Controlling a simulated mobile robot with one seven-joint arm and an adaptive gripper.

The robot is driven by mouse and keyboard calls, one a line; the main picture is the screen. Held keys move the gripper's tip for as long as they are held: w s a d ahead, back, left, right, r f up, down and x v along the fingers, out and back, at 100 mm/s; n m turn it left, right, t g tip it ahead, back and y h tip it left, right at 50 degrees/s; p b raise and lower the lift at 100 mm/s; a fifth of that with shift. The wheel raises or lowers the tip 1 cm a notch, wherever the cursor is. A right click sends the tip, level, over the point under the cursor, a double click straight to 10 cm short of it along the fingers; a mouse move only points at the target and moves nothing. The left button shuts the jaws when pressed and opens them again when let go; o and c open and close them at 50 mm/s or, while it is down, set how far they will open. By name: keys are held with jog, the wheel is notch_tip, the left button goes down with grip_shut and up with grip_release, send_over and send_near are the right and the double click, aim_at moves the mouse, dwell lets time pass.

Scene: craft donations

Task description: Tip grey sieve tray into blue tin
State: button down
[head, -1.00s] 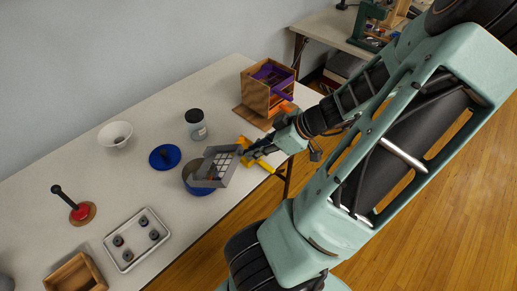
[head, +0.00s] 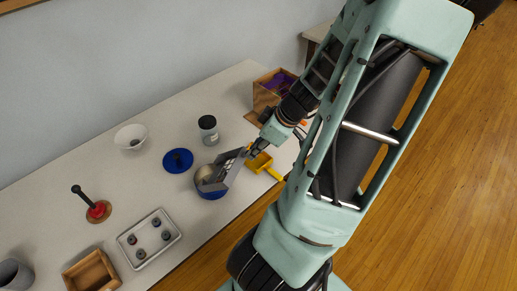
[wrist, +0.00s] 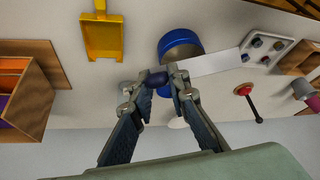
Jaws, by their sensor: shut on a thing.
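The grey sieve tray (head: 236,164) is steeply tilted over the blue tin (head: 211,194), its lower edge at the tin's mouth. I cannot tell whether they touch. In the wrist view the tray (wrist: 215,63) shows as a pale slanted strip, with the tin (wrist: 180,41) beside it. My gripper (head: 254,150) is at the tray's upper right side. In the wrist view my gripper (wrist: 156,80) is shut on a dark blue part, seemingly the tray's handle. The tray partly hides the tin's inside, and its contents are unclear.
A blue lid (head: 178,160) and a dark-capped jar (head: 208,129) stand behind the tin. A yellow scoop (head: 262,163) lies close to my gripper. A pale tray of small parts (head: 149,240) is at front left, near a wooden box (head: 90,273). A white bowl (head: 131,138) stands further back.

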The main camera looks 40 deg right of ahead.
jog(key=shift+w+a+r+g+p, duration=0.35)
jog(key=shift+w+r+g+p, duration=0.25)
jog(key=shift+w+r, duration=0.25)
jog(key=w+a+r+g+h+p, duration=0.1)
jog(key=w+a+g, duration=0.3)
jog(key=w, duration=0.4)
jog(key=w+a+r+g+h+p, duration=0.2)
jog(key=w+a+g+h+p, duration=0.2)
jog(key=w, duration=0.4)
jog(key=shift+r+g, duration=0.3)
jog(key=shift+g, duration=0.4)
dwell(1.2)
dwell(1.4)
